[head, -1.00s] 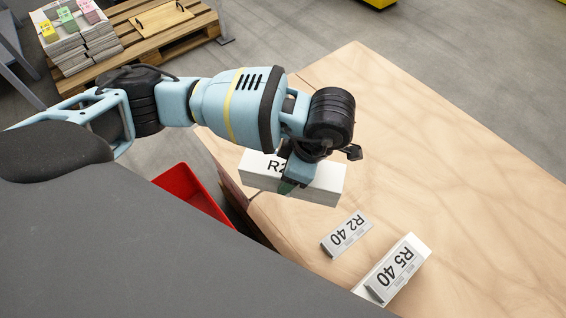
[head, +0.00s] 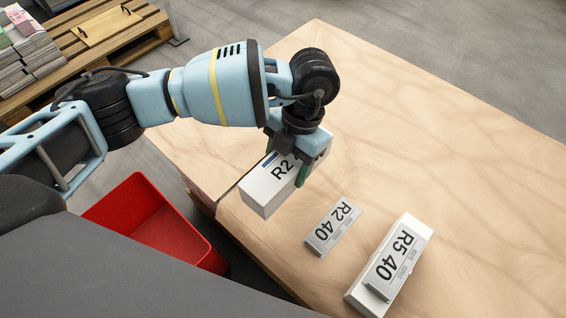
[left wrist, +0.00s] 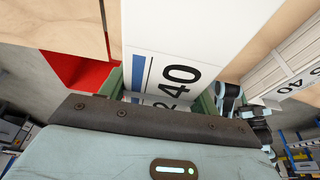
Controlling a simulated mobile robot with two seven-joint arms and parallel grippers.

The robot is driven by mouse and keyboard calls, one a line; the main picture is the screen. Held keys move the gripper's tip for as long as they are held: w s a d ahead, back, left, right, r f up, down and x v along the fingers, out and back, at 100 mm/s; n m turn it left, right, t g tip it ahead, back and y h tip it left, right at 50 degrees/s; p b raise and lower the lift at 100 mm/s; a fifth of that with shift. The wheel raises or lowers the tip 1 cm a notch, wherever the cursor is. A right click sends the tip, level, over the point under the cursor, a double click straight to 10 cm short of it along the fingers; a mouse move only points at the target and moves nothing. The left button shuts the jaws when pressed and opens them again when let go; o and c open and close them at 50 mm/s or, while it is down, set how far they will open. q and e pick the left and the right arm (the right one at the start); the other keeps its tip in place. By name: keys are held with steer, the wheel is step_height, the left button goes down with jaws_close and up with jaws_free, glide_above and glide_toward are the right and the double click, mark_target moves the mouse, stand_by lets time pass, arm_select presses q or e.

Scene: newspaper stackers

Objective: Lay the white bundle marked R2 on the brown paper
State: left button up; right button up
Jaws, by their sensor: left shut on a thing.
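The white bundle marked R2 (head: 263,193) is a box-like block with black print and a blue stripe. My left gripper (head: 287,163) is shut on it, one green finger on each long side. The bundle is tilted in the picture over the near left edge of the table; I cannot tell whether it touches. In the left wrist view the bundle (left wrist: 172,38) lies between the green fingers, its 40 readable. The table top (head: 430,150) is pale brown with wavy grain; I cannot make out a separate sheet of brown paper. My right gripper is not in view.
A grey R2 40 plate (head: 332,226) lies near the bundle. A white bundle (head: 407,232) with an R5 40 plate (head: 394,259) lies right of it. A red bin (head: 150,222) stands below the table's left edge. The table's far side is clear.

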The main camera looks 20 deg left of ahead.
arm_select(q)
steer(key=shift+r, duration=0.15)
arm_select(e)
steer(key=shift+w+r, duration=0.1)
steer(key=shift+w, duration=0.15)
arm_select(q)
steer(key=shift+w+d, duration=0.1)
steer(key=shift+w, duration=0.05)
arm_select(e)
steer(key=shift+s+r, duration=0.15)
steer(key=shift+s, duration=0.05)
arm_select(q)
steer(key=shift+f, duration=0.9)
steer(key=shift+f+b, duration=0.5)
steer(key=shift+f, duration=0.25)
steer(key=shift+f+b, duration=0.3)
steer(key=shift+f, duration=0.4)
steer(key=shift+f+b, duration=0.65)
steer(key=shift+f, duration=0.9)
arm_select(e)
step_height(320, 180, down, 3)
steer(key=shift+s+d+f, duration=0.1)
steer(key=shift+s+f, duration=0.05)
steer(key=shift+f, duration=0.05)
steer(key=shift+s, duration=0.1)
